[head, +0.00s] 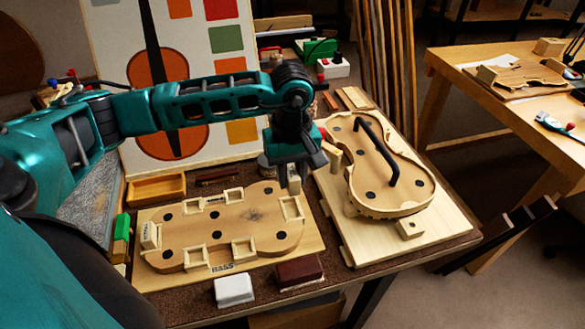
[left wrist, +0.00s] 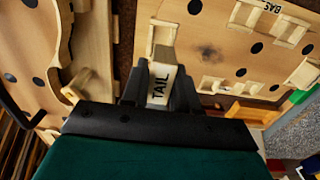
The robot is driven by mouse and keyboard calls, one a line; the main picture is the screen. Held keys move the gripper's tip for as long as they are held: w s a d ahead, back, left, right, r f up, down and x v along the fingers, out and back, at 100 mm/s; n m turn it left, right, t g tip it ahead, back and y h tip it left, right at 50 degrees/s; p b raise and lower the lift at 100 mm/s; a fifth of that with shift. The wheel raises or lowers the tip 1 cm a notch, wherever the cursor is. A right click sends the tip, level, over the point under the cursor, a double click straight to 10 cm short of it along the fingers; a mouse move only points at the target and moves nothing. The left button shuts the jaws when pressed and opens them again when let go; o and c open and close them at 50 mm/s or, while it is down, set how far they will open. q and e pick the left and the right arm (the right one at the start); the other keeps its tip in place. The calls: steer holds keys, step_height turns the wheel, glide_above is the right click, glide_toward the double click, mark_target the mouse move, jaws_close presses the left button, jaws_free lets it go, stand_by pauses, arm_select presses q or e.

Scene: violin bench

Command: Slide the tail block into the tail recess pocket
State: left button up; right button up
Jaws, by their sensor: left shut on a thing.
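My left gripper (head: 289,172) is shut on the tail block (left wrist: 161,84), a pale block whose face reads "TAIL" in the left wrist view. Most of the block is hidden behind the gripper in the head view. The wooden violin mould (head: 232,216) lies flat on a baseboard. The tail recess pocket (head: 291,208), a pale-walled frame at the mould's right end, is just below and in front of the gripper; it also shows in the left wrist view (left wrist: 162,36). The block's far end appears close to the pocket; I cannot tell whether they touch. My right gripper is out of view.
A labelled block (head: 149,235) stands at the mould's left end. A violin body (head: 384,170) with a black bar lies on a board to the right. A white block (head: 234,290) and dark red block (head: 299,272) sit in front. A wooden tray (head: 157,188) stands behind.

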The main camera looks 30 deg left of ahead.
mark_target(291, 185)
arm_select(q)
steer(key=shift+s, duration=0.1)
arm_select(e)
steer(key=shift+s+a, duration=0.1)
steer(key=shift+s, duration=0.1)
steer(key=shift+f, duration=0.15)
arm_select(q)
steer(key=shift+f+b, duration=0.2)
steer(key=shift+b, duration=0.2)
steer(key=shift+f+b, duration=0.6)
steer(key=shift+f, duration=0.05)
steer(key=shift+f+b, duration=0.8)
steer(key=shift+f, duration=0.05)
steer(key=shift+f+b, duration=0.7)
steer(key=shift+f, duration=0.1)
steer(key=shift+f+b, duration=0.3)
steer(key=shift+f, duration=0.1)
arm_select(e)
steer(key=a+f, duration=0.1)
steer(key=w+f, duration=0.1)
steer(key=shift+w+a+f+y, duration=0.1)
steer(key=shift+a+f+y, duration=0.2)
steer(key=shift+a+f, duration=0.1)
